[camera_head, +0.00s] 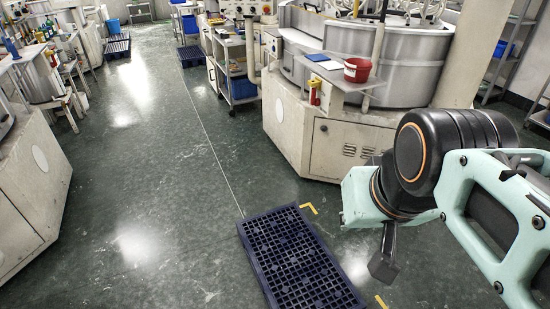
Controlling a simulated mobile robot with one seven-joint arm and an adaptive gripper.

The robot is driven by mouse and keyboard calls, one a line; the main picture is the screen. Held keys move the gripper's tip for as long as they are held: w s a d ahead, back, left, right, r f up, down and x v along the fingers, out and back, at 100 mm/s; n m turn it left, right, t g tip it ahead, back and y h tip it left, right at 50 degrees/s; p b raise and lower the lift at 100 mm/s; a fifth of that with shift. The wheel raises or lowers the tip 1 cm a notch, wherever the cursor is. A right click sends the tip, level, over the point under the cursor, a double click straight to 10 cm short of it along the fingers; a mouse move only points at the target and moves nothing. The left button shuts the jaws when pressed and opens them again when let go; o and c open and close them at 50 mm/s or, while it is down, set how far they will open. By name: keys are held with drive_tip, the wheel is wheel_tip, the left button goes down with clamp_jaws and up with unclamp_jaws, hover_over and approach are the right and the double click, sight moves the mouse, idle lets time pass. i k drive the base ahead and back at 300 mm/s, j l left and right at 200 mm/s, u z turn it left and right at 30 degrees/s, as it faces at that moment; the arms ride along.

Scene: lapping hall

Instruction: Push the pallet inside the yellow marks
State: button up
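The dark blue grid-top pallet (292,262) lies flat on the floor at the bottom centre, its near end cut off by the picture's edge. A yellow corner mark (309,208) is on the floor just right of the pallet's far right corner. Another yellow mark (381,301) shows at the bottom edge, right of the pallet's right side. No yellow marks show along the pallet's left side. My gripper (385,264) hangs down as a dark tip to the right of the pallet, apparently apart from it. Its fingers are seen edge-on, so their opening cannot be told.
A large machine (345,145) with a beige base stands beyond the pallet and marks. A red bucket (357,70) stands on its shelf. A grey trolley (232,70) is farther back. A beige machine base (30,185) stands at the left. The floor left of the pallet is clear.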

sight(293, 267)
drive_tip(key=k, duration=0.6)
drive_tip(key=k+l+z, duration=0.1)
drive_tip(key=k+z, duration=0.2)
drive_tip(key=k, duration=0.35)
drive_tip(key=z, duration=2.55)
drive_tip(key=k+j+z, duration=0.1)
drive_tip(key=j+z, duration=0.2)
drive_tip(key=k+j+z, duration=0.1)
drive_tip(key=z, duration=0.15)
drive_tip(key=k+j, duration=0.2)
drive_tip(key=j, duration=0.15)
drive_tip(key=k+j, duration=0.2)
drive_tip(key=j, duration=0.2)
drive_tip(key=k+j, duration=0.15)
drive_tip(key=j, duration=0.2)
drive_tip(key=k+j, duration=0.2)
drive_tip(key=j, duration=0.15)
drive_tip(key=k+j, duration=0.2)
drive_tip(key=j, duration=0.2)
drive_tip(key=k+j, duration=0.2)
drive_tip(key=j, duration=0.15)
